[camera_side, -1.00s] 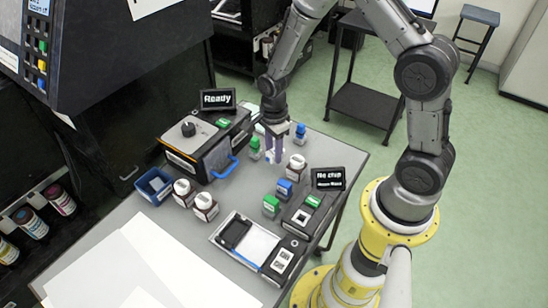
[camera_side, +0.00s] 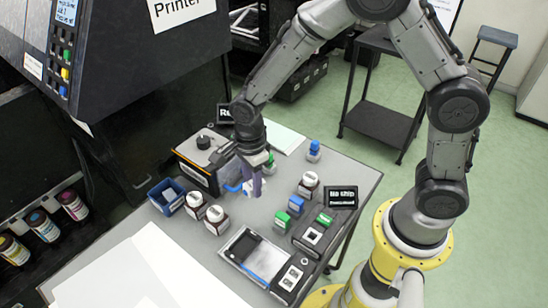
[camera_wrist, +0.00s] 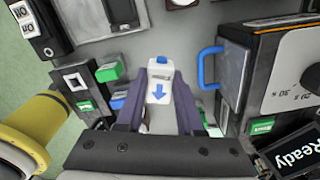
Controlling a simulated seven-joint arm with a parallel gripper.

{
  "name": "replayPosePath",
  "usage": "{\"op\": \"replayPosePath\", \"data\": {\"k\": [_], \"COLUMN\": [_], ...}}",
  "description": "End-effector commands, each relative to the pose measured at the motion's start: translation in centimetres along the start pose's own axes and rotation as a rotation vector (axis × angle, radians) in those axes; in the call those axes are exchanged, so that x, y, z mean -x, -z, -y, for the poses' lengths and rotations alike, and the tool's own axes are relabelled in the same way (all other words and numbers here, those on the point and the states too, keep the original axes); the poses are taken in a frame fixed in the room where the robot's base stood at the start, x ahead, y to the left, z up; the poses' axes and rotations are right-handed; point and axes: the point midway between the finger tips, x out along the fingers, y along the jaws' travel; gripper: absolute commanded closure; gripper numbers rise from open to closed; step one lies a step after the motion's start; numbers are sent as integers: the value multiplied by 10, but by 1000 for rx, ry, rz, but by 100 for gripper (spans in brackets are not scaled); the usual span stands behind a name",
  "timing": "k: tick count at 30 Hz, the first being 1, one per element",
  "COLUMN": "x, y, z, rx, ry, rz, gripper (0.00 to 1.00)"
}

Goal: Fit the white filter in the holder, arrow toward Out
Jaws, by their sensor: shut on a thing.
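My gripper (camera_wrist: 160,88) is shut on the white filter (camera_wrist: 159,69) in the wrist view. The filter is a small white block with a blue arrow, which points toward the bottom of that picture. In the side view my gripper (camera_side: 256,187) is over the table, near the front of the black and orange machine (camera_side: 197,172) with the blue handle. I cannot make out a holder or an Out mark in either view.
The blue handle (camera_wrist: 209,66) is right of the filter in the wrist view. White-capped bottles (camera_side: 216,218) and a blue bin (camera_side: 167,194) stand left of my gripper in the side view. Green and blue blocks (camera_side: 296,205), the chip reader (camera_side: 313,235) and a tray (camera_side: 228,252) lie nearer the front.

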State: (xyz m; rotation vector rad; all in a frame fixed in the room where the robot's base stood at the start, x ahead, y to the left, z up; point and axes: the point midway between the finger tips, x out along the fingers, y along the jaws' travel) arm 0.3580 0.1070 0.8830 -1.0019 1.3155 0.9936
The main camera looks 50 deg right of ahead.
Motion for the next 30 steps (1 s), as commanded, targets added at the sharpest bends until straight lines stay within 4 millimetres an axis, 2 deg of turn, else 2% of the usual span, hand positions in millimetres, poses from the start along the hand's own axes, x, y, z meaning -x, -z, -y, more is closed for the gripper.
{"op": "replayPosePath", "data": {"k": [1, 3, 6, 10, 17, 30], "x": [-2, -4, -7, -9, -13, -48], "y": [-20, -40, -62, -80, -87, -86], "z": [-12, -27, -46, -64, -74, -74], "rx": [51, 107, 182, 249, 282, 281], "ry": [-2, -4, -8, -11, -14, -15], "rz": [0, -1, -2, -5, -7, -8], "gripper": [100, 100, 100, 100, 100, 100]}}
